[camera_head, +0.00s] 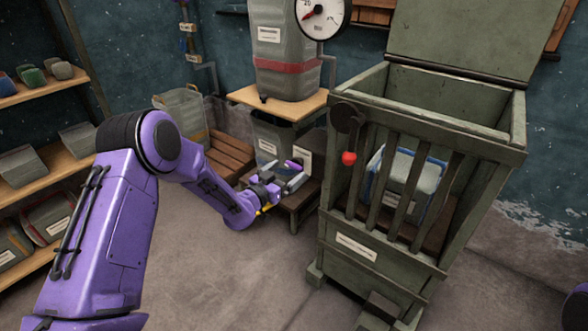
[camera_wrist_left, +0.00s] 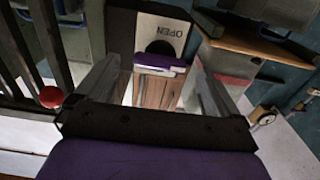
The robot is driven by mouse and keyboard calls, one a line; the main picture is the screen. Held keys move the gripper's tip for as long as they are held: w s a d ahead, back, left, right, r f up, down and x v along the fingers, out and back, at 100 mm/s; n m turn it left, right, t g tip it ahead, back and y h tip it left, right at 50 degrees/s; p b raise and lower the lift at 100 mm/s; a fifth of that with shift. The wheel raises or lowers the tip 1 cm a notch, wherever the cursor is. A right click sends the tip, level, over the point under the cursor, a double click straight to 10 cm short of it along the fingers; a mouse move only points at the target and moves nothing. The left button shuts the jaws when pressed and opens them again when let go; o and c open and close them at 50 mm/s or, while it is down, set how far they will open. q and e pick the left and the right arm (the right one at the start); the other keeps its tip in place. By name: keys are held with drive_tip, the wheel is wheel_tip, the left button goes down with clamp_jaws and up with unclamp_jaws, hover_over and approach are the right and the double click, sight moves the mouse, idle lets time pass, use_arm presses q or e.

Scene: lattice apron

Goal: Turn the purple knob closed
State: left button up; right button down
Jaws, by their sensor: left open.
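The purple knob (camera_head: 293,165) sits in front of a white plate (camera_head: 303,158), low on the stand below the grey tank. In the left wrist view the knob (camera_wrist_left: 160,62) is a purple bar lying across the picture, with a black disc and the word OPEN on the plate (camera_wrist_left: 163,30) behind it. My left gripper (camera_head: 284,177) is open in front of the knob, with one finger to each side of it in the wrist view. I cannot tell whether the fingers touch the knob. My right gripper is not in view.
A slatted green crate (camera_head: 355,250) stands close to the right of the gripper, with a red ball lever (camera_head: 349,158) on its side. A grey tank (camera_head: 285,60) with a dial (camera_head: 322,12) stands above. Shelves (camera_head: 40,165) line the left. The floor in front is clear.

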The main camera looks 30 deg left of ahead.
sight(292, 168)
use_arm(q)
drive_tip(key=x, duration=0.4)
drive_tip(key=shift+w, duration=0.15)
drive_tip(key=c, duration=1.1)
drive_tip(key=shift+o, duration=0.3)
